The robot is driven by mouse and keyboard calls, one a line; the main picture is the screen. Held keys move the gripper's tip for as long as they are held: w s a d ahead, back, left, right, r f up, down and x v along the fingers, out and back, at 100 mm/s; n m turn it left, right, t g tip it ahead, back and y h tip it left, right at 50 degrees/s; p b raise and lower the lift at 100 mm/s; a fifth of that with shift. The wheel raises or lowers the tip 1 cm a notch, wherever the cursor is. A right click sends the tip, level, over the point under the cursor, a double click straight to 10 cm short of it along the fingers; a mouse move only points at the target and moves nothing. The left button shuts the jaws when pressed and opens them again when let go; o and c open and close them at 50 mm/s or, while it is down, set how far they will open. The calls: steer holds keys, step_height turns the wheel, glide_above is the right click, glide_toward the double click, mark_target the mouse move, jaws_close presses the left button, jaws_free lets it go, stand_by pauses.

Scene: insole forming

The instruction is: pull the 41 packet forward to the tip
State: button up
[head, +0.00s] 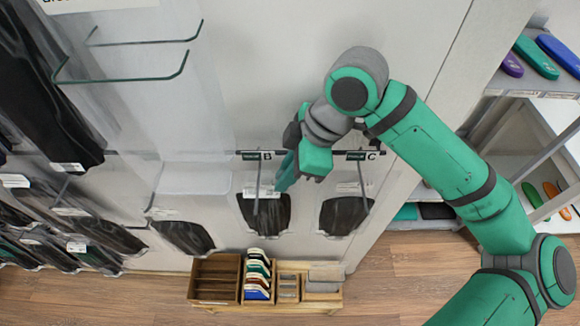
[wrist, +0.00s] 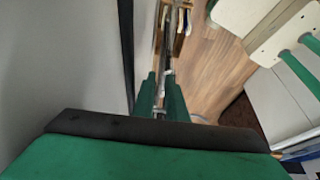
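Clear packets with dark insoles hang on wall hooks, and no size number is readable, so I cannot tell which is 41. One packet (head: 277,213) hangs under the B label and another (head: 343,216) under the C label. My gripper (head: 283,180) is in front of the wall at the B hook (head: 257,192), beside the upper part of the B packet. In the wrist view my gripper's two green fingers (wrist: 162,98) stand a little apart, with the thin hook line showing in the gap. I see no packet clearly held between them; contact is hidden.
More dark packets (head: 186,237) hang to the left, below an empty wire hook (head: 125,77). Shelves with coloured insoles (head: 537,57) stand at the right.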

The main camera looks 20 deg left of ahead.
jaws_close()
steer(key=shift+s, duration=0.1)
